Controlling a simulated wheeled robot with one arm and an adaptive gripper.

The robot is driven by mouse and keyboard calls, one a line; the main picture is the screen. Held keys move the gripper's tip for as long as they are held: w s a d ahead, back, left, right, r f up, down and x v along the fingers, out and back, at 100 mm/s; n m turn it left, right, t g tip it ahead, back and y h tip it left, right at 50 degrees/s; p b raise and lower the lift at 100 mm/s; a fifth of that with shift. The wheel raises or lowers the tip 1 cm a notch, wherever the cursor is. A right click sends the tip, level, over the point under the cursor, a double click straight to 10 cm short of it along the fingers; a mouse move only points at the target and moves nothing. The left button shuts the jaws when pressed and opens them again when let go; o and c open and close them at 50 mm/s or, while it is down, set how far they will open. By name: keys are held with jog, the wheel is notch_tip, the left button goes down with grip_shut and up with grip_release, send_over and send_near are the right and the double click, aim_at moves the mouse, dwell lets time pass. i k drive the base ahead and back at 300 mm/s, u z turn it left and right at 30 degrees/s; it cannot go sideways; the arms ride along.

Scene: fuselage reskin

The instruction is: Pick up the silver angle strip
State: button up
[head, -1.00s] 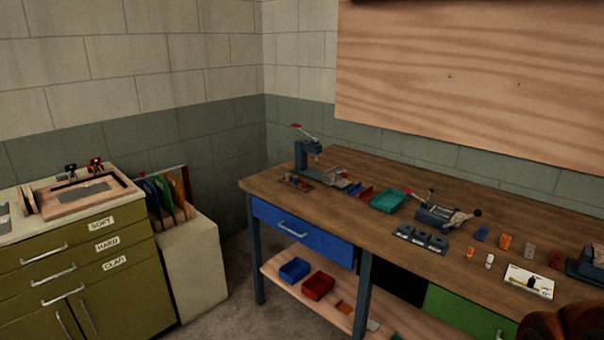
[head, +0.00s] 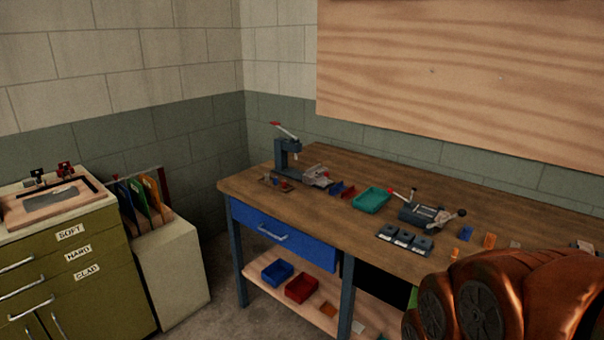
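I cannot make out a silver angle strip anywhere in the head view. A flat grey piece (head: 52,201) lies in the wooden frame on the olive cabinet at left, but it looks like a sheet, not an angle. My copper-coloured arm fills the lower right corner and hides part of the workbench. My gripper is outside the picture.
A wooden workbench (head: 330,233) with a blue drawer (head: 283,236) stands along the wall. On it are an arbor press (head: 288,160), a teal tray (head: 371,200) and a lever tool (head: 425,214). The olive cabinet (head: 85,300) is at left.

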aim_at(316, 169)
jog(key=u, duration=0.25)
jog(key=i, duration=1.75)
jog(key=u, duration=1.2)
jog(key=i, duration=0.25)
jog(key=z, duration=0.05)
